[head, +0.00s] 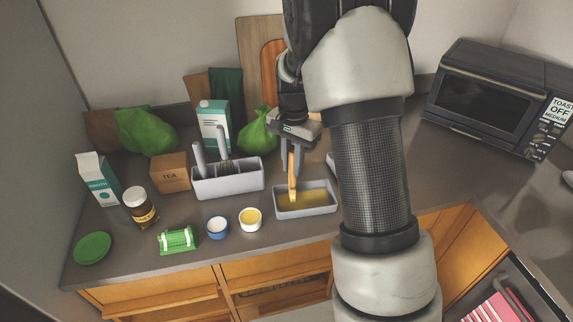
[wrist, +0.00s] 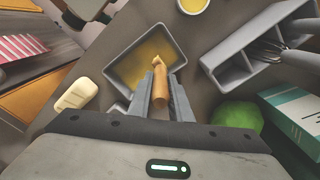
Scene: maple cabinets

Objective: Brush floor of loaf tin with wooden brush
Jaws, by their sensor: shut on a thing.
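The loaf tin (head: 325,211) is a grey rectangular tin on the counter, with a yellow layer over part of its floor. It also shows in the wrist view (wrist: 118,70). The wooden brush (head: 292,172) is held upright, its yellowish bristle end down inside the left part of the tin. Its wooden handle (wrist: 160,88) shows between the fingers in the wrist view. My gripper (head: 293,150) is above the tin and shut on the handle. I cannot tell exactly how firmly the bristles meet the tin floor.
A small bowl of yellow stuff (head: 250,218) and a blue-rimmed bowl (head: 217,228) stand left of the tin. A grey utensil caddy (head: 228,181) stands behind them. A green bag (head: 257,138) is close behind my gripper. A toaster oven (head: 490,98) is at the right. A pale block (wrist: 76,94) lies beside the tin.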

